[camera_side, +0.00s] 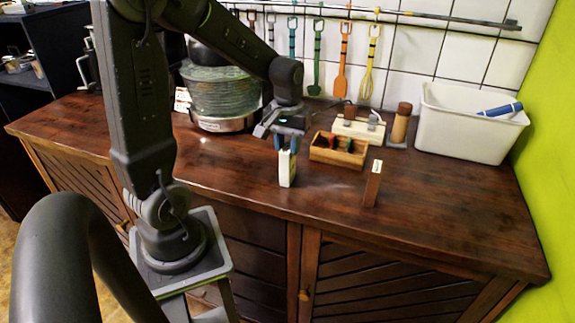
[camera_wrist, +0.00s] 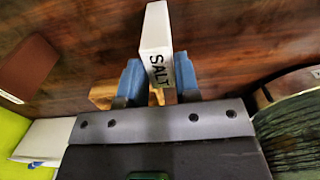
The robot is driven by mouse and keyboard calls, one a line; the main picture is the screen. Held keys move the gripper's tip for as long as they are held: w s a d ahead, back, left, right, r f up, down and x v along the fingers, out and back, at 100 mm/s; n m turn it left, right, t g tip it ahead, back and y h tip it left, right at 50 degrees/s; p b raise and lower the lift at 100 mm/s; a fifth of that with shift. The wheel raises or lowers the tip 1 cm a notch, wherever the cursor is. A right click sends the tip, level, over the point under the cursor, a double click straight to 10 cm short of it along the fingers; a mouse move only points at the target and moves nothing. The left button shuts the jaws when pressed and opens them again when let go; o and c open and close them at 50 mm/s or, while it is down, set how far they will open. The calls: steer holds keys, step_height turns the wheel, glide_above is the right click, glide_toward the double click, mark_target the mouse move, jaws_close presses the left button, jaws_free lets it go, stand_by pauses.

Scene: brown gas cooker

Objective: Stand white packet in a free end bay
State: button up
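The white packet (camera_side: 287,169) is upright at the front of the counter, left of the wooden box. In the wrist view the packet (camera_wrist: 156,40) reads "SALT" and sits between the blue fingertips. My gripper (camera_side: 287,144) is closed around its upper end from above; it also shows in the wrist view (camera_wrist: 159,78). I cannot tell whether the packet's base touches the counter. The small wooden box (camera_side: 338,157) with bays stands behind and right of the packet. Red and green items (camera_side: 348,145) stand in it. Its bay floors are hard to make out.
A brown packet (camera_side: 372,184) stands upright right of the box. Behind the box are a white-and-brown stand (camera_side: 358,128) and a wood-topped jar (camera_side: 400,122). The front right counter is clear.

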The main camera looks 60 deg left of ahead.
steer(key=c, duration=0.4)
steer(key=shift+o, duration=0.2)
step_height(320, 180, up, 9)
stand_by(0.5)
steer(key=shift+o, duration=1)
steer(key=shift+c, duration=1.4)
steer(key=w+a+r, duration=0.1)
steer(key=w+a, duration=0.2)
steer(key=w, duration=0.4)
steer(key=w+a, duration=0.4)
steer(key=w, duration=0.3)
steer(key=shift+r, duration=0.4)
